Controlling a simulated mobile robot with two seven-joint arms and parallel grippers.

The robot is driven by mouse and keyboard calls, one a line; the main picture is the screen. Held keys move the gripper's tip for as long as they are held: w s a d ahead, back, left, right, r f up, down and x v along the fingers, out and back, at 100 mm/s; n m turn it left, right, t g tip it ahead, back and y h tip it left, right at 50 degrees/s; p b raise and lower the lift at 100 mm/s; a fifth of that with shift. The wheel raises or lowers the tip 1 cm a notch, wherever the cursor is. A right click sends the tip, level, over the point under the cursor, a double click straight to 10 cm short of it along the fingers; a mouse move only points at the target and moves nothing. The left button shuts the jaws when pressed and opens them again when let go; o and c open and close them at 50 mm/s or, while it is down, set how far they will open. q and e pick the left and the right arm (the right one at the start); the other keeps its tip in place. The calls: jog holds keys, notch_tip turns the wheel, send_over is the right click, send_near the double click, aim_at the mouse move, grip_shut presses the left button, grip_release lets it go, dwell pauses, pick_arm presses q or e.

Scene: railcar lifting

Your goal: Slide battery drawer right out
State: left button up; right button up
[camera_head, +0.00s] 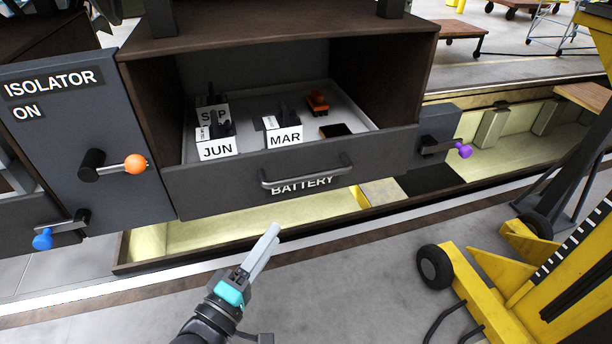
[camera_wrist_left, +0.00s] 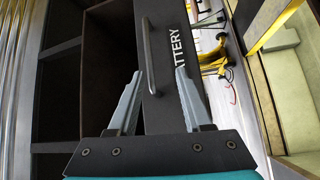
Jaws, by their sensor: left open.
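The battery drawer has a dark grey front (camera_head: 225,188) marked BATTERY with a grey bar handle (camera_head: 308,172). It sits in a brown-edged cabinet, and its pale tray shows above the front. How far out it stands is hard to tell. My left gripper (camera_head: 272,232) is below and in front of the handle, apart from it in the head view. In the left wrist view the jaws (camera_wrist_left: 160,72) are spread and empty. The handle (camera_wrist_left: 150,55) shows ahead between and beyond the fingertips, on the drawer front (camera_wrist_left: 165,112). My right gripper is not in view.
White labelled blocks JUN (camera_head: 217,148) and MAR (camera_head: 284,137) and an orange item (camera_head: 318,102) lie in the tray. An isolator panel (camera_head: 60,150) with an orange knob (camera_head: 135,164) is left. A purple knob (camera_head: 464,150) and yellow wheeled lift (camera_head: 500,290) are right. Floor before the drawer is clear.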

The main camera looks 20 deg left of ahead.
aim_at(309, 175)
pick_arm(q)
jog(key=r+x, duration=0.1)
jog(key=x, duration=0.4)
jog(key=p+x, duration=0.1)
jog(key=x, duration=0.4)
jog(key=r+x, duration=0.1)
jog(key=x, duration=0.4)
jog(key=shift+d+r, duration=0.2)
jog(key=shift+r, duration=0.1)
jog(key=shift+s, duration=0.1)
grip_shut()
dwell(1.0)
